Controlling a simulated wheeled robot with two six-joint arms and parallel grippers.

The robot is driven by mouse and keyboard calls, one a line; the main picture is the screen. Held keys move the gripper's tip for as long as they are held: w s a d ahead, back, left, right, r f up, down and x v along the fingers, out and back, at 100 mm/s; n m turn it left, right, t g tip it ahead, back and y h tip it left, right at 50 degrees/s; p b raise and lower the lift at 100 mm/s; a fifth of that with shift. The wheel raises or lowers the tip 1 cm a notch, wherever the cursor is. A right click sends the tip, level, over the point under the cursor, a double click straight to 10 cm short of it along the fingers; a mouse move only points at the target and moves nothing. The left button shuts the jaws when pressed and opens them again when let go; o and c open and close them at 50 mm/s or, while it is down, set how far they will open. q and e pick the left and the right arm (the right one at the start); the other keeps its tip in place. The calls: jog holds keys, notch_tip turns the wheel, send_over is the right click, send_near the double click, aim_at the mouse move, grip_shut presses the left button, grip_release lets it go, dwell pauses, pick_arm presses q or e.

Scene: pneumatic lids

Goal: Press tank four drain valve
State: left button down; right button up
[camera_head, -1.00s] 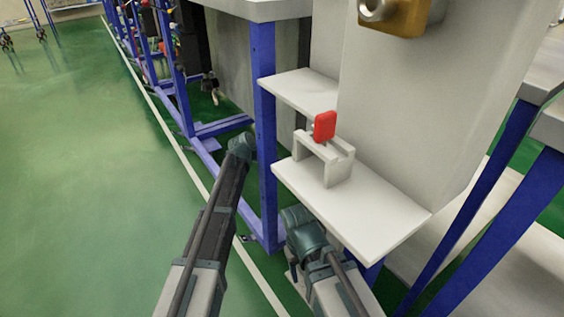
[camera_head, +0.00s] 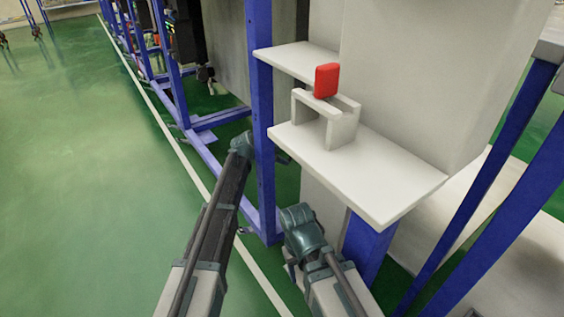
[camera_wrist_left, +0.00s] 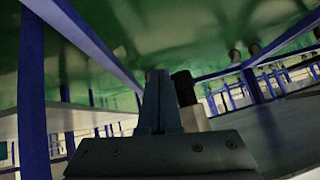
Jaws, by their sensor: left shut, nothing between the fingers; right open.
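A red handle (camera_head: 327,80) stands upright on a white bracket (camera_head: 339,124), on a white shelf (camera_head: 375,175) at the front of a large pale tank body (camera_head: 415,80). No label shows whether this is the tank four drain valve. My left arm reaches up to a joint left of the blue post, below and left of the handle and apart from it; its fingers do not show clearly there. In the left wrist view my left gripper (camera_wrist_left: 160,100) is shut and empty. My right arm bends below the shelf, and its fingers are hidden.
A blue post (camera_head: 260,120) stands left of the shelf, between my left arm and the bracket. Blue slanted legs (camera_head: 500,205) stand at the right. The green floor (camera_head: 80,180) at the left is open, with a white line along the frames.

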jog(key=shift+r, duration=0.15)
jog(key=shift+r+p, duration=0.7)
jog(key=shift+p, duration=0.15)
